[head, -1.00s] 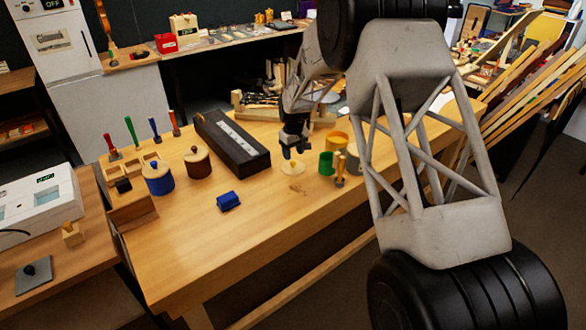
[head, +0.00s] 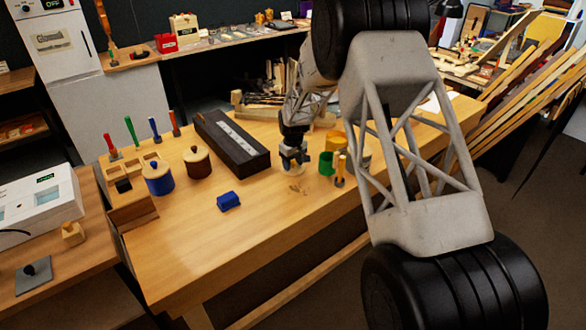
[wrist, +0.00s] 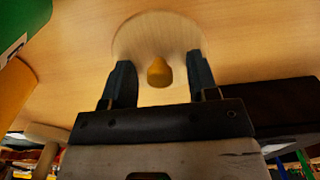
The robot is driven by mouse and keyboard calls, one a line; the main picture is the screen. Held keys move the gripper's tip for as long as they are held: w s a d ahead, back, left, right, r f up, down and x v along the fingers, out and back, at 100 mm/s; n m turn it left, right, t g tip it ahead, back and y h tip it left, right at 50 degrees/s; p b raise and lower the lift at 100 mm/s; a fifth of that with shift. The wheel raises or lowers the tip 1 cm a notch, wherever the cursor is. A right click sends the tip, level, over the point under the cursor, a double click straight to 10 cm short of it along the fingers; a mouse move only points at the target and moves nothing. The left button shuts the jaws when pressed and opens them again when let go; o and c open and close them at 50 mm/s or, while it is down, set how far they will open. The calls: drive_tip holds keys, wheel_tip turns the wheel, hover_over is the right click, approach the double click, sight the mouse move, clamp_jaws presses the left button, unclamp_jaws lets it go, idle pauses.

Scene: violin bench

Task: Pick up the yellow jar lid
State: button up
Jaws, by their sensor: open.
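The yellow jar lid is a pale wooden disc (wrist: 160,30) with a yellow knob (wrist: 160,72), lying on the bench in the wrist view. My gripper (wrist: 159,75) is open, with its two dark fingers on either side of the knob and a gap on both sides. In the head view my gripper (head: 292,161) is low over the lid (head: 292,170) and hides most of it. I cannot tell whether the fingertips touch the disc.
A green jar (head: 326,163) and a yellow jar (head: 336,139) stand just right of my gripper. A long black case (head: 233,144) lies to the left. The front bench top is clear.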

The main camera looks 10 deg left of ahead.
sight(293, 162)
drive_tip(key=c, duration=1)
drive_tip(key=shift+r, duration=0.1)
clamp_jaws()
drive_tip(key=shift+r, duration=0.7)
wheel_tip(293, 162, up, 2)
drive_tip(key=shift+r, duration=0.15)
drive_tip(key=s+d, duration=0.1)
drive_tip(key=s, duration=0.4)
drive_tip(key=s+d, duration=0.2)
drive_tip(key=s, duration=0.3)
drive_tip(key=s+d+r, duration=0.1)
drive_tip(key=s+d, duration=0.1)
drive_tip(key=s, duration=0.3)
drive_tip(key=shift+d+r, duration=0.1)
